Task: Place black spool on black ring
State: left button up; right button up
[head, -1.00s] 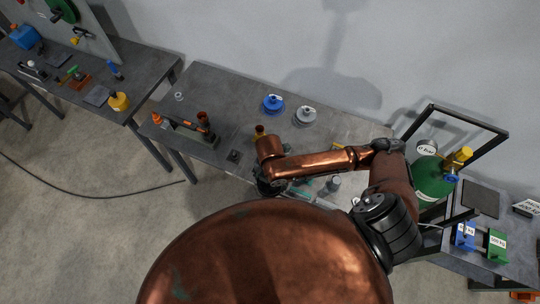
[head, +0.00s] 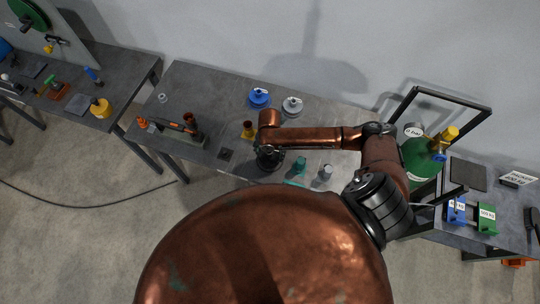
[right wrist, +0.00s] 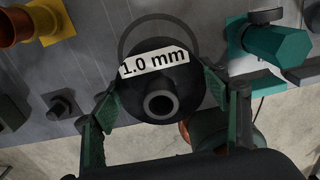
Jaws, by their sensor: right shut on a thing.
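My right gripper (head: 270,160) is over the front part of the middle table in the head view. In the right wrist view its two green-padded fingers (right wrist: 160,97) are shut on the sides of the black spool (right wrist: 180,110). The spool has a white "1.0 mm" label, and its round hollow end faces the camera. The dark ring (right wrist: 158,18) shows behind the spool on the grey surface, its near part hidden by the spool. I cannot tell the gap between spool and ring. In the head view my gripper hides both. My left gripper is not in view.
A blue spool (head: 260,97) and a grey spool (head: 292,106) stand at the back. A teal part (right wrist: 275,45) is right of the ring, a yellow-based copper piece (right wrist: 55,20) left. A small dark square base (head: 225,154) sits left of my gripper.

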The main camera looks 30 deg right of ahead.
aim_at(270, 156)
jog(key=shift+w+d+f, duration=0.15)
jog(key=shift+w+f, duration=0.05)
jog(key=shift+w, duration=0.05)
jog(key=shift+w+d+f, duration=0.1)
jog(key=shift+w+f, duration=0.05)
jog(key=shift+f, duration=0.05)
notch_tip(270, 156, down, 3)
jog(key=shift+d+r+p, duration=0.1)
jog(key=shift+d+p, duration=0.05)
jog(key=shift+p, duration=0.15)
jog(key=shift+f, duration=0.3)
jog(key=o, duration=1.3)
jog(key=shift+f, duration=0.1)
jog(key=shift+c, duration=0.2)
jog(key=o, duration=0.4)
pick_arm(q)
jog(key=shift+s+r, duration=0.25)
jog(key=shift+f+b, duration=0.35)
jog(key=shift+b, duration=0.05)
pick_arm(e)
notch_tip(270, 156, up, 12)
jog(key=shift+r, duration=0.1)
